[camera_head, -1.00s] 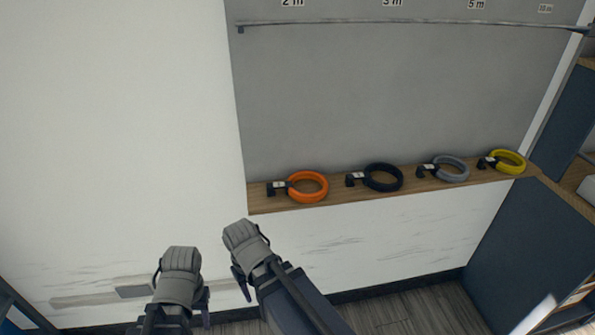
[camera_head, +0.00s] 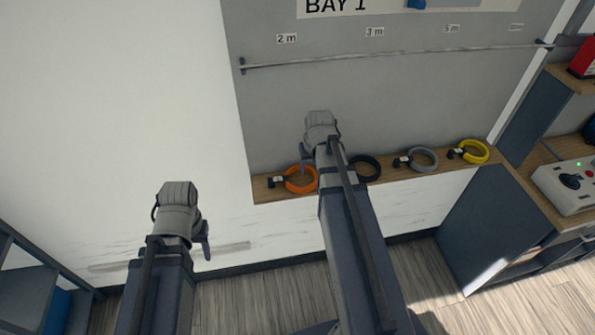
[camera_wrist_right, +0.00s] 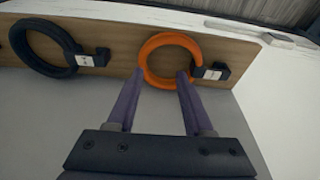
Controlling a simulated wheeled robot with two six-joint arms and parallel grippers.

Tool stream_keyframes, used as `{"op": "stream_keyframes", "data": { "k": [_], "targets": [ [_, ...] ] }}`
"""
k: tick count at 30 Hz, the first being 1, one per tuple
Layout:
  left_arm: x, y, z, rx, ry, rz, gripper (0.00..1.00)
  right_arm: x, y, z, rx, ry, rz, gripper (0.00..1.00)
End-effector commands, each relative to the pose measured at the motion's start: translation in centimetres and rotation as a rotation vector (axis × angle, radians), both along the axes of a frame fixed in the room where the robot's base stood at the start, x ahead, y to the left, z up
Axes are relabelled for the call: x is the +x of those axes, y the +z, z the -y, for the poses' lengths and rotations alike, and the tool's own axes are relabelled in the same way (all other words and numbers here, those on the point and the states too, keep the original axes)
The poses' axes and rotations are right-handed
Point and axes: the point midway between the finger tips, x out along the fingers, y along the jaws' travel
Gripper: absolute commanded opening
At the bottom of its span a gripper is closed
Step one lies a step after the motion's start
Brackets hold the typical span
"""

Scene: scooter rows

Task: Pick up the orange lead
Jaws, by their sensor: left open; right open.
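The orange lead (camera_head: 299,180) is a coiled ring with a black connector, lying at the left end of a wooden ledge (camera_head: 262,192). In the head view my right arm covers its right edge. In the right wrist view the orange lead (camera_wrist_right: 151,47) lies just beyond the fingertips of my right gripper (camera_wrist_right: 157,76). That gripper is open, and its right fingertip overlaps the ring's lower right part; I cannot tell if they touch. My right gripper (camera_head: 307,152) is above the ledge in the head view. My left gripper (camera_head: 206,248) hangs lower left, away from the ledge; its fingers are partly hidden.
Black (camera_head: 365,168), grey (camera_head: 423,159) and yellow (camera_head: 474,151) leads lie further right on the ledge. A metal rail (camera_head: 400,56) crosses the grey panel above. A shelf unit with a control box (camera_head: 566,183) stands at the right. The wall at the left is bare.

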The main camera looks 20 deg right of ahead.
Motion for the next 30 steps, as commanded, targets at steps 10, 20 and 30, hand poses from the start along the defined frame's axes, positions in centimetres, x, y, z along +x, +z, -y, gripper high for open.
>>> {"op": "stream_keyframes", "data": {
  "k": [10, 20, 30],
  "targets": [
    [0.0, -0.1, 0.0, 0.0, 0.0, 0.0, 0.5, 0.8, 0.1, 3.6, -0.01, -0.038, 0.032, 0.52],
    [0.0, -2.6, 0.0, 0.0, 0.0, 0.0, 0.5, 1.4, -2.4, 3.6, -0.01, -0.037, 0.031, 0.52],
    [0.0, -3.4, 0.0, 0.0, 0.0, 0.0, 0.5, 1.6, -3.2, 3.6, -0.009, -0.037, 0.03, 0.52]
  ]
}}
